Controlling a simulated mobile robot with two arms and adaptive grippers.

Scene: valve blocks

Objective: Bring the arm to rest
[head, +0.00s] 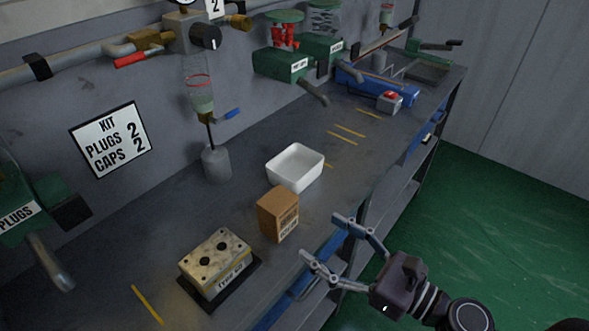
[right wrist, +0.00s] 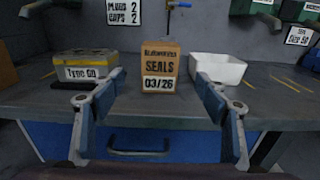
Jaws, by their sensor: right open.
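My right gripper (head: 324,240) is open and empty in the head view, out past the bench's front edge, close to a brown box. In the right wrist view its two blue-padded fingers (right wrist: 161,108) are spread wide, with the box seen between them and beyond. My left gripper is not in view. The brown box (head: 278,214) stands upright on the bench and reads "SEALS 03/26" in the right wrist view (right wrist: 160,68). A valve block (head: 215,261) with holes in its top lies on a dark pad to the left of the box.
A white open tray (head: 296,167) stands behind the box. The grey bench (head: 229,211) has a blue drawer with a handle (right wrist: 139,153) below its front edge. Green dispensers (head: 281,66) and pipes line the wall. The green floor (head: 500,215) at right is clear.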

